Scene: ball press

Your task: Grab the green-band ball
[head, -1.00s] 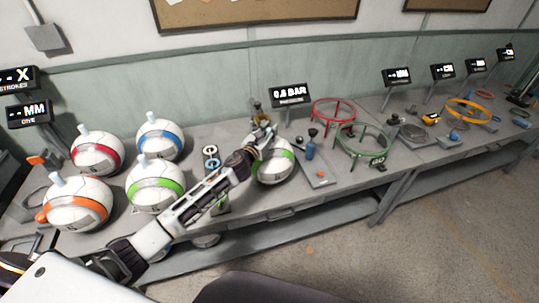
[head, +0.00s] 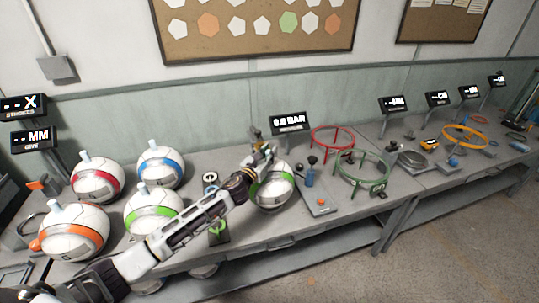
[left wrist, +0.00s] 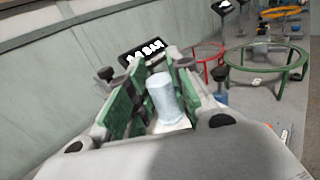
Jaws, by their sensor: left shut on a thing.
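A white ball with a green band (head: 272,194) sits at the middle of the bench, below the pressure display. My left gripper (head: 262,156) is at its top, and the gripper and forearm hide part of the ball. In the left wrist view the green-padded fingers of my left gripper (left wrist: 150,98) are shut around a pale blue upright stem (left wrist: 166,98) standing on the white ball. A second green-band ball (head: 150,214) stands at the left with its own pale stem. My right gripper is not in view.
Red-band (head: 97,181), blue-band (head: 160,168) and orange-band (head: 73,234) balls stand at the left of the bench. A red ring stand (head: 333,138) and a green ring stand (head: 362,168) stand to the right. The pressure display (head: 291,123) is behind.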

